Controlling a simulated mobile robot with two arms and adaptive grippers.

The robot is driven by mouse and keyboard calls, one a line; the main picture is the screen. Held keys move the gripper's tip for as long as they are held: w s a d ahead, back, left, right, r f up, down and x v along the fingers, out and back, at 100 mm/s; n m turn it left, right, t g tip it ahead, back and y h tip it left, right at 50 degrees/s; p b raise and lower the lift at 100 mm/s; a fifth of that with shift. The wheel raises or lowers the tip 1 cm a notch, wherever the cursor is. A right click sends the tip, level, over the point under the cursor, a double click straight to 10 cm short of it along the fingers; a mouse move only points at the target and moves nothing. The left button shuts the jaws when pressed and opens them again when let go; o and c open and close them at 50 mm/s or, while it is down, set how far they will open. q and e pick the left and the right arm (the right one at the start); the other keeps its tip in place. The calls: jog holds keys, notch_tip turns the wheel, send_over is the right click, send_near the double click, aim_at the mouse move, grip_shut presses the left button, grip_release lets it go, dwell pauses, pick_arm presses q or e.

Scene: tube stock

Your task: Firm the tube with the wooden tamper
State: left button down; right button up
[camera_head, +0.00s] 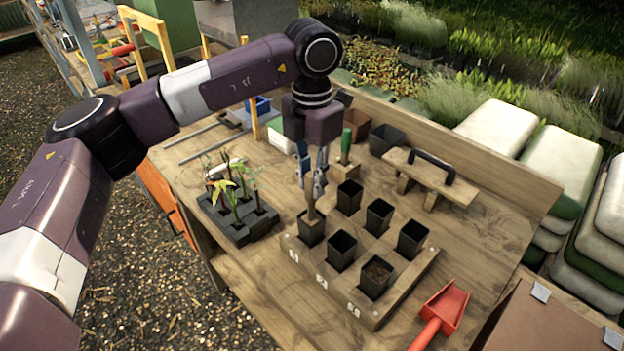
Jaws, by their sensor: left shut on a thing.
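A wooden rack (330,290) stands on the bench and holds several black square tubes. My left gripper (313,188) points down over the rack's left end, its fingers shut on the wooden tamper (312,212). The tamper is about upright, and its lower end is at or inside the mouth of the front-left tube (311,235); how deep it reaches is hidden. The front-middle tube (343,251) and the back tubes (378,218) look dark inside. My right gripper is out of view.
A seedling tray (240,228) lies left of the rack. A wooden board with a black handle (430,178) stands behind it to the right. A red scoop (441,312) lies at the right front. A green-handled tool (346,145) and pots (386,139) are behind.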

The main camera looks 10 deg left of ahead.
pick_arm(q)
jog(key=shift+f+b, duration=0.3)
jog(key=shift+b, duration=0.1)
dwell(0.6)
jog(key=shift+s+f, duration=0.1)
dwell(0.5)
jog(key=shift+r+p, duration=0.45)
jog(key=shift+r, duration=0.35)
jog(key=shift+r+p, duration=2.7)
jog(key=shift+r, duration=2.15)
jog(key=shift+f, duration=0.15)
